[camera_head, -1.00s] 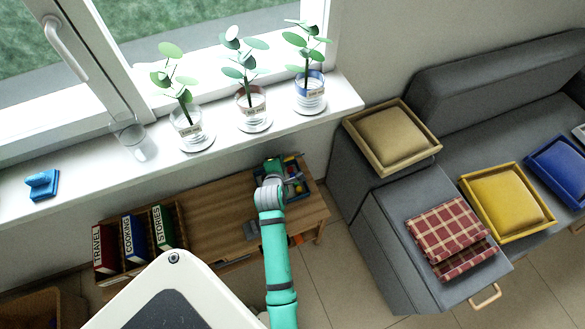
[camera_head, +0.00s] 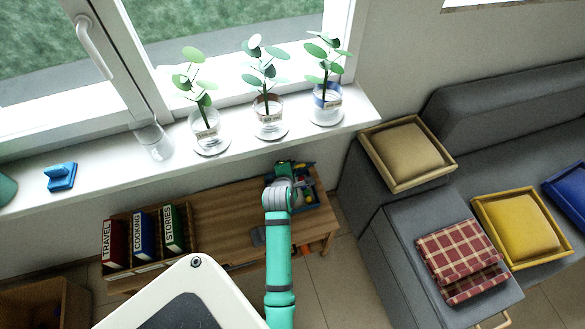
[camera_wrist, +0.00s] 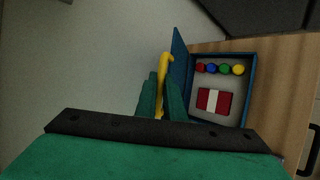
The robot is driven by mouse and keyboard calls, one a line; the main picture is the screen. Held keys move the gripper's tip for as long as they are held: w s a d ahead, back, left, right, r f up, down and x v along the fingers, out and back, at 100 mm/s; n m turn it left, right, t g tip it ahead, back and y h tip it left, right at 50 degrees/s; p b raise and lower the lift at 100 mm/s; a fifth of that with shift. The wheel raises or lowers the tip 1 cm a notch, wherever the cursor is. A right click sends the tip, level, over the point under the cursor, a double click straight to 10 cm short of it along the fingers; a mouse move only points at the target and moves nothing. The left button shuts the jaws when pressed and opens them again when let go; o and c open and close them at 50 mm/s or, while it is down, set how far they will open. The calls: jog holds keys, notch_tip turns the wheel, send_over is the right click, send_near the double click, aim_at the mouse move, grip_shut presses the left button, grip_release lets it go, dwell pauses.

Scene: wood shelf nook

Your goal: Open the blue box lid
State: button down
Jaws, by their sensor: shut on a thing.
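The blue box (camera_wrist: 251,90) sits on the wooden bench, and its right side also shows in the head view (camera_head: 312,190). Its blue lid (camera_wrist: 179,58) stands raised, seen nearly edge-on, along the box's left side in the wrist view. A yellow handle (camera_wrist: 167,61) is on the lid's outer side. My gripper (camera_wrist: 161,92) is shut on the handle. In the head view my wrist and arm partly hide the box. Inside are several coloured balls (camera_wrist: 220,69) in a row and a red-and-white block (camera_wrist: 214,101).
The bench (camera_head: 220,215) holds a rack of books (camera_head: 144,235) at left. Above it, a windowsill (camera_head: 100,165) carries potted plants (camera_head: 268,110), a glass (camera_head: 155,142) and a blue object (camera_head: 61,177). A grey sofa (camera_head: 375,225) with trays stands at right. A wall is close behind the box.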

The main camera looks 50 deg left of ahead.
dwell(0.4)
jog(key=c, duration=1.8)
grip_release()
jog(key=shift+c, duration=0.2)
jog(key=v, duration=1)
jog(key=shift+s+d+r, duration=0.2)
jog(key=shift+s+r, duration=0.05)
